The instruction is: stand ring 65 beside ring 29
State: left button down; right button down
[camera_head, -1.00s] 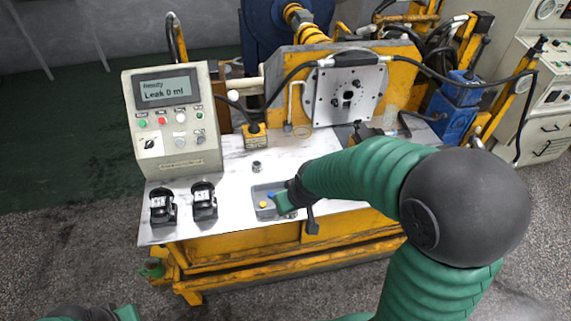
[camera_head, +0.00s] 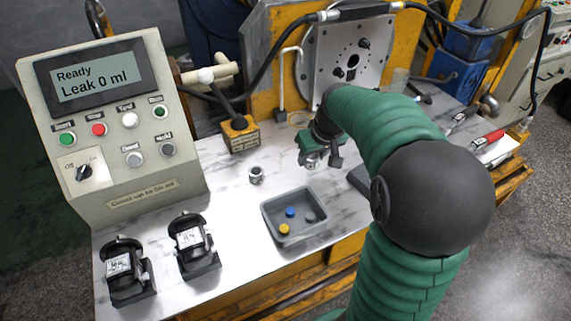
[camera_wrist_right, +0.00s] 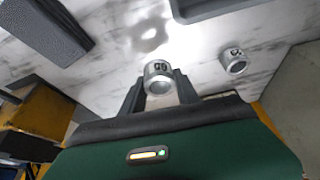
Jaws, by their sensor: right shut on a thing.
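My right gripper (camera_head: 318,152) is shut on a small metal ring (camera_wrist_right: 158,78) and holds it above the white table, behind the grey tray. In the right wrist view the ring sits between the two dark fingers, its dark number seemingly 65. In the head view the gripper and arm largely hide it. A second metal ring (camera_head: 256,175), taken as ring 29, stands on the table to the left of the gripper. It also shows in the right wrist view (camera_wrist_right: 234,61), right of the held ring and apart from it; its number is hard to read. My left gripper is out of view.
The grey tray (camera_head: 268,215) holds yellow, blue and grey pieces. A control box (camera_head: 115,130) reads "Ready, Leak 0 ml". A yellow-black block (camera_head: 240,135) stands behind the standing ring. Bare table lies around that ring.

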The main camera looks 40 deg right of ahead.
jog(key=b, duration=0.2)
send_over(278, 168)
jog(key=s+d, duration=0.1)
jog(key=s, duration=0.1)
jog(key=shift+s+f, duration=0.2)
jog(key=shift+f, duration=0.6)
jog(key=shift+w+a, duration=0.2)
jog(key=shift+w, duration=0.05)
jog(key=shift+w+a, duration=0.4)
notch_tip(278, 168, down, 4)
jog(key=shift+w+a+r+b, duration=0.15)
jog(key=shift+r+b, duration=0.1)
jog(key=shift+b, duration=0.95)
jog(key=shift+r, duration=0.15)
jog(key=c, duration=1.4)
grip_release()
jog(key=shift+f, duration=0.25)
jog(key=o, duration=0.5)
